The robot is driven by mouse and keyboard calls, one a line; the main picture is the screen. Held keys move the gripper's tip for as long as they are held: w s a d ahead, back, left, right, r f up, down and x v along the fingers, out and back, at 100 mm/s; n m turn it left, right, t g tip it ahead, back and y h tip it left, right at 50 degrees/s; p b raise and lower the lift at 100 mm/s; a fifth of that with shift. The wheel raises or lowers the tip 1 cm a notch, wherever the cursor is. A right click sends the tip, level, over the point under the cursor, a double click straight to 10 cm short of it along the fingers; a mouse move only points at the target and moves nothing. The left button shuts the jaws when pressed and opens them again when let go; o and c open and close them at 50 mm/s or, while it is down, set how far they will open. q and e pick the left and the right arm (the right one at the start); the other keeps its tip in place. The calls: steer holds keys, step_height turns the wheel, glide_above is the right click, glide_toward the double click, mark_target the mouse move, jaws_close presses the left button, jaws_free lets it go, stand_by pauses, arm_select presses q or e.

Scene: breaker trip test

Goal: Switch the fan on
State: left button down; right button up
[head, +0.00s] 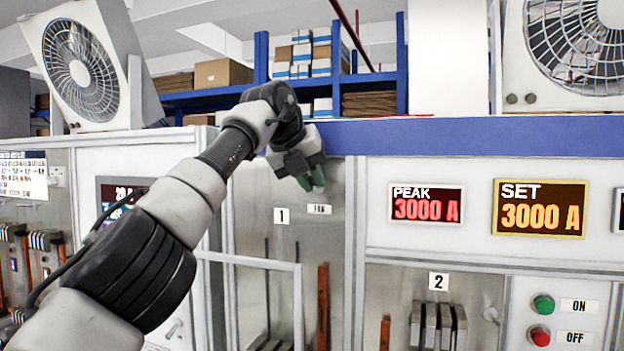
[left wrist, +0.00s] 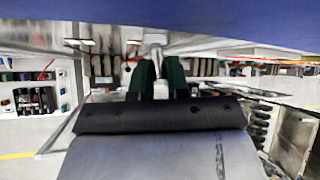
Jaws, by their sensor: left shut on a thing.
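A small FAN label (head: 319,209) is on the grey panel of bay 1, under the blue beam. My left gripper (head: 314,182) is just above this label, with its dark green fingers pointing down at the panel. In the left wrist view the fingers (left wrist: 157,75) are close together around a small pale switch lever (left wrist: 154,48). The gripper is shut on it. In the head view the gripper hides the lever, so its position cannot be told. A white fan (head: 80,70) stands at upper left and another fan (head: 575,45) at upper right. My right gripper is not in view.
The blue beam (head: 470,138) runs just above and beside my gripper. A white rail frame (head: 298,300) stands below. To the right are the PEAK display (head: 426,205), the SET display (head: 540,209), a green ON button (head: 543,305) and a red OFF button (head: 539,336).

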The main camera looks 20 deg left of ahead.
arm_select(q)
steer(key=shift+r, duration=0.25)
steer(key=c, duration=1.3)
jaws_free()
steer(key=shift+o, duration=1)
steer(key=shift+f, duration=0.15)
steer(key=v, duration=1.1)
steer(key=shift+w+f, duration=0.15)
